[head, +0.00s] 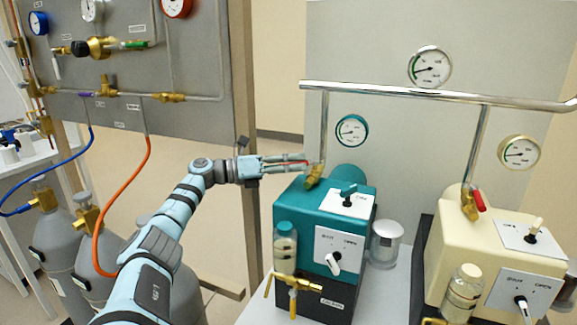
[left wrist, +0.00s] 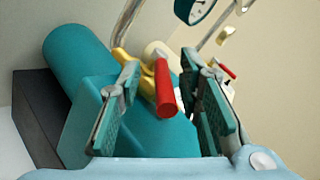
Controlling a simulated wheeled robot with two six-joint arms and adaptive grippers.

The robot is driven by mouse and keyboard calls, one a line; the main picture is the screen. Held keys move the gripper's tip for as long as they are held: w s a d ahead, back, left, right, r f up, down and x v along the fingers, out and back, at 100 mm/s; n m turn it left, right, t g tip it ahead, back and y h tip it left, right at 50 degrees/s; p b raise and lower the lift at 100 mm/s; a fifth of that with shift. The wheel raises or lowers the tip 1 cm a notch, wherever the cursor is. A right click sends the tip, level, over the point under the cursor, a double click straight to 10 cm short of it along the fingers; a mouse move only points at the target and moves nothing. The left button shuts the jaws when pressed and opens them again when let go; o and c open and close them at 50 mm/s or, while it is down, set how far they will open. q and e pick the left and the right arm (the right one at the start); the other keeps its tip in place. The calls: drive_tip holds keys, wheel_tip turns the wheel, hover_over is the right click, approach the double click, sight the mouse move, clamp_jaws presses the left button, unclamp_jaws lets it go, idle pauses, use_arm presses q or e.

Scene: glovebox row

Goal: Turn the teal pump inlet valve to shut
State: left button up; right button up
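The teal pump (head: 295,205) stands on the bench with a brass inlet valve (head: 314,176) at its top, at the foot of a metal pipe. The valve's red lever (left wrist: 165,90) points back toward my left wrist camera. My left gripper (head: 304,163) is level at the valve, its fingers on either side of the red lever. In the left wrist view the gripper (left wrist: 160,66) is open, with the lever between the fingers and gaps showing beside it. The lever is mostly hidden by the fingers in the head view. My right gripper is not in view.
A cream pump (head: 450,225) with its own red-levered valve (head: 479,201) stands to the right. A round teal gauge (head: 351,131) hangs behind the teal pump. A grey gas panel (head: 190,60) with hoses and cylinders is at left. A horizontal pipe (head: 390,91) crosses above.

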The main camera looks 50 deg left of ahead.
use_arm(q)
drive_tip(key=v, duration=0.7)
drive_tip(key=shift+s+a, duration=0.1)
drive_tip(key=shift+a, duration=0.05)
